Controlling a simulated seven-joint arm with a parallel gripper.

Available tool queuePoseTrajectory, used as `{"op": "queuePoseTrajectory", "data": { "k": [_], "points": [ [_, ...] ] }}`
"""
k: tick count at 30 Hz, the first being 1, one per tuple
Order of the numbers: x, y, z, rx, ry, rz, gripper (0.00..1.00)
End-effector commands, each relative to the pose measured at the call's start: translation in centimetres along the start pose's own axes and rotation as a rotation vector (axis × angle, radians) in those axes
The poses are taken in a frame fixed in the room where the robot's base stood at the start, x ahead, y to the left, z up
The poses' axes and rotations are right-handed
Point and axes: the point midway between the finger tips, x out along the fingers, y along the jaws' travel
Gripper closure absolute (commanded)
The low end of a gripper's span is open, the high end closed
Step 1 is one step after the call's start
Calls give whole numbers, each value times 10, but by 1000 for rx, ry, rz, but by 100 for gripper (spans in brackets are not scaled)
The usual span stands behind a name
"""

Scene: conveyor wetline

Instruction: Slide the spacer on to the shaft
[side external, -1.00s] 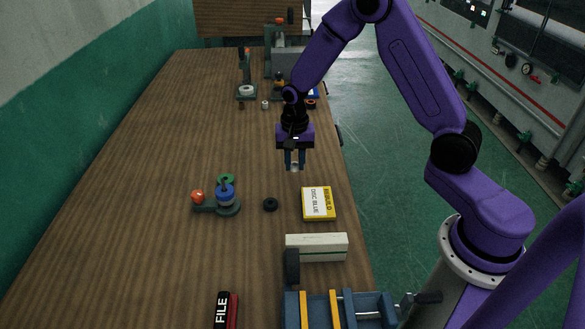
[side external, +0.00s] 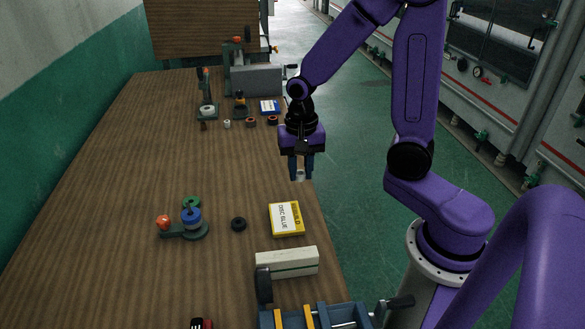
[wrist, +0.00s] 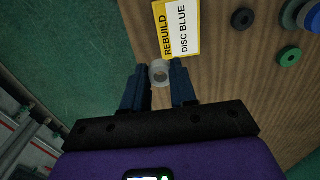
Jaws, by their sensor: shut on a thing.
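My gripper (side external: 300,175) is shut on a small pale grey ring, the spacer (wrist: 160,73). It is held between the two blue fingertips (wrist: 160,82), above the table's right edge. A dark stand (side external: 198,232) on the table carries a blue disc (side external: 190,217), with a dark post top showing above the disc; this post looks like the shaft. The stand is left of and nearer the camera than my gripper, well apart from the spacer. In the wrist view the blue disc (wrist: 293,14) is cut off at the right edge.
A green ring (wrist: 290,56) and a black ring (side external: 239,224) lie near the stand, which has an orange ball (side external: 164,222). A yellow-edged "REBUILD DISC BLUE" card (side external: 286,218), a pale block (side external: 287,262) and a blue fixture (side external: 290,317) are nearby. The table's middle (side external: 150,150) is clear.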

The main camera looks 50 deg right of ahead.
Motion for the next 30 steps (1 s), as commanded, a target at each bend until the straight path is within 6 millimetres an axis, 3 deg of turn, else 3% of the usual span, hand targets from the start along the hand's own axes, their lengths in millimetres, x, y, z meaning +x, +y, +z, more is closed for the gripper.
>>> {"op": "queuePoseTrajectory", "data": {
  "k": [5, 16, 24, 30],
  "points": [
    [-6, -19, -3, -2, 1, -2, 100],
    [-25, -125, -16, -4, 1, -2, 100],
    [-35, -201, -9, -4, 0, 0, 100],
    [-39, -243, 1, -2, 1, -1, 100]
  ]
}}
